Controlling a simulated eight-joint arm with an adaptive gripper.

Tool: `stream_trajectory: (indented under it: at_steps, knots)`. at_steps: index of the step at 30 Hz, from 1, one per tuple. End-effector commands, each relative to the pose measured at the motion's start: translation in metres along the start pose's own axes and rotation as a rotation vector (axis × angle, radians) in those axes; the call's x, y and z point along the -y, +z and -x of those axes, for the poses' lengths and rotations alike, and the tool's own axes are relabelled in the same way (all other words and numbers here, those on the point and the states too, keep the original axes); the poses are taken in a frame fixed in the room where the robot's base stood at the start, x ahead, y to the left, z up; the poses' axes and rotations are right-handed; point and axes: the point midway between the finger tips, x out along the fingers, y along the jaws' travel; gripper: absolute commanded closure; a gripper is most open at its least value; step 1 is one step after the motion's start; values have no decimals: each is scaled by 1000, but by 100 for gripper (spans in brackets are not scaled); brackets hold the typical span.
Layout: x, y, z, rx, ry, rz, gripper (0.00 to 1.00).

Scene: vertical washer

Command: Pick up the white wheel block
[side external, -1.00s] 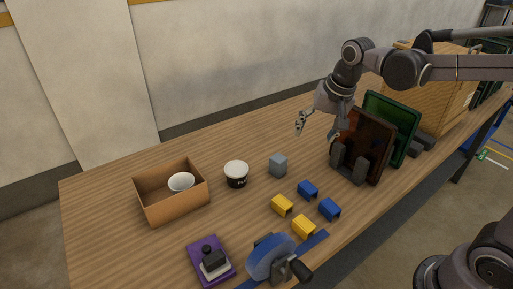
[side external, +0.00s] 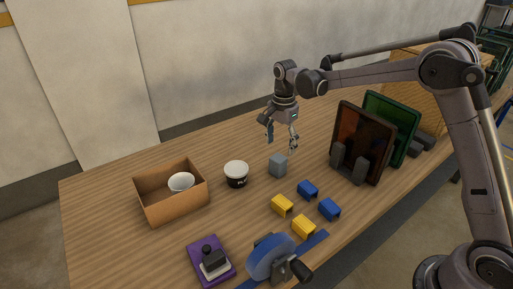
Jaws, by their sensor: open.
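No block in view is plainly white or plainly shows a wheel. A pale grey-blue block (side external: 278,166) stands on the wooden table (side external: 130,240), near its middle. My gripper (side external: 281,143) is open and empty, its fingers pointing down. In the picture it is just above the grey block, apparently not touching it; the exact height is hard to tell. A dark tub with a white lid (side external: 236,172) stands left of the block. A white cup (side external: 181,182) sits inside an open cardboard box (side external: 172,208).
Blue blocks (side external: 308,189) and yellow blocks (side external: 282,205) lie in front of the grey block. A tape dispenser (side external: 270,258) and purple-based item (side external: 212,262) are at the front. A rack holds dark panels (side external: 364,142) at right. The table's back left is clear.

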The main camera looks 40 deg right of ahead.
Motion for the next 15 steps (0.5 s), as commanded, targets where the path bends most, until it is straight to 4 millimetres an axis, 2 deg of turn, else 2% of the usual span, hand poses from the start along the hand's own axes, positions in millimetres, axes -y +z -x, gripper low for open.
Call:
stream_trajectory:
  at_steps: [6, 11, 15]
  knots:
    - [0, 0, -30, 0, -1, 2, 30]
    - [0, 0, -39, 0, -1, 2, 30]
    - [1, 0, -54, 0, -2, 3, 30]
